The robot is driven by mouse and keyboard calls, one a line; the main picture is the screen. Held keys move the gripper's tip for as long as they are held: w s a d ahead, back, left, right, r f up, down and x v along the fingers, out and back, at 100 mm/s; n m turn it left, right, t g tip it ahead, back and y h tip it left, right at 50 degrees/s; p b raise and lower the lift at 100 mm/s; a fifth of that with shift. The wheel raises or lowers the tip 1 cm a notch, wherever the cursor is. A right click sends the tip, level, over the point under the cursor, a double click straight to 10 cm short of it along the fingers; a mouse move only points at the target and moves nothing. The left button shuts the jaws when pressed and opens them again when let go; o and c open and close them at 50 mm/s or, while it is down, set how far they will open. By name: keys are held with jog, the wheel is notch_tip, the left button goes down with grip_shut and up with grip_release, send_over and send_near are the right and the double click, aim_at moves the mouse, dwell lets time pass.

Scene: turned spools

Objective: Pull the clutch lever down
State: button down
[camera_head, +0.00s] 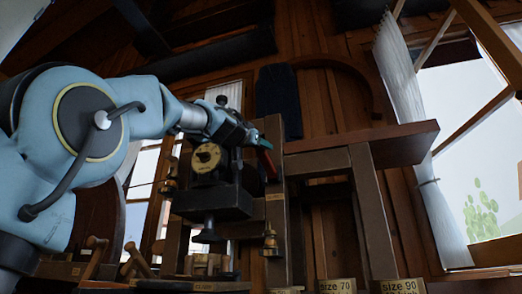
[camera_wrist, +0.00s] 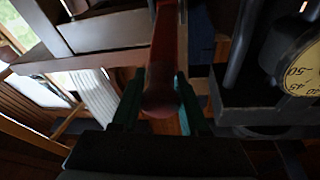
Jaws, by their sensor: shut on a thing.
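The clutch lever is a red bar with a rounded end. In the head view the lever (camera_head: 269,167) hangs at a slant beside the dark machine block (camera_head: 215,200), just below my gripper (camera_head: 262,143). In the wrist view the lever (camera_wrist: 164,60) runs down from the top middle, with its rounded end toward me. The green fingers of my gripper (camera_wrist: 160,98) stand on both sides of that end and are shut on it. The lever's pivot is hidden.
A yellow dial (camera_head: 207,157) sits on the machine; a numbered dial (camera_wrist: 303,70) is close on the right in the wrist view. A wooden post (camera_head: 275,215) and shelf (camera_head: 405,143) stand right of my gripper. Labels reading size 70 (camera_head: 337,286) and size 90 (camera_head: 402,286) are below.

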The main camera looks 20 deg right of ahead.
jog(key=shift+s+a+f+b, duration=0.1)
jog(key=shift+s+f+b, duration=0.1)
jog(key=shift+f+b, duration=0.65)
jog(key=shift+r, duration=0.1)
jog(key=c, duration=0.7)
grip_release()
jog(key=shift+s+a, duration=0.1)
jog(key=shift+o, duration=1.3)
jog(key=b+v, duration=0.4)
jog(key=v, duration=0.6)
jog(key=shift+a, duration=0.3)
jog(key=shift+s, duration=0.25)
